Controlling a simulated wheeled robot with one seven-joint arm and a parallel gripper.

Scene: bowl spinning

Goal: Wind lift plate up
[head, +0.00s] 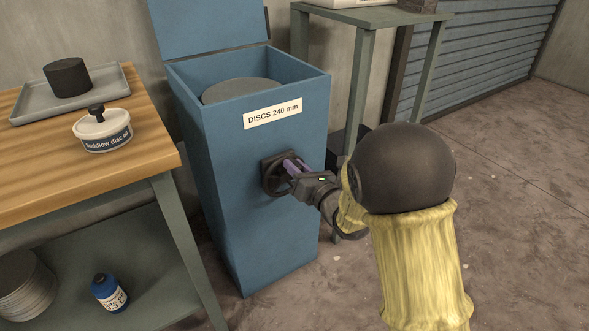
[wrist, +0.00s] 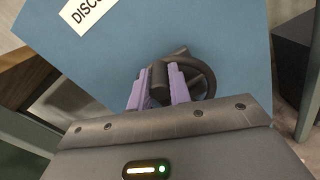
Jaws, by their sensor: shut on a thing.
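A tall blue bin (head: 262,215) labelled "DISCS 240 mm" stands with its lid (head: 207,25) raised. A grey round plate or disc (head: 240,90) lies inside, a little below the rim. A dark handwheel (head: 270,182) with a knob sits on the bin's front face. My gripper (head: 298,168) is at the wheel. In the wrist view, its purple fingers (wrist: 160,85) are shut on the dark handle knob (wrist: 160,74), with the wheel (wrist: 207,80) behind and to the right. The lift mechanism inside the bin is hidden.
A wooden workbench (head: 150,165) at left holds a grey tray (head: 28,112) with a black cylinder (head: 68,77) and a white tub (head: 103,130). A blue bottle (head: 110,292) and stacked discs (head: 22,287) are below. A green stand (head: 362,90) is behind right. Floor at right is clear.

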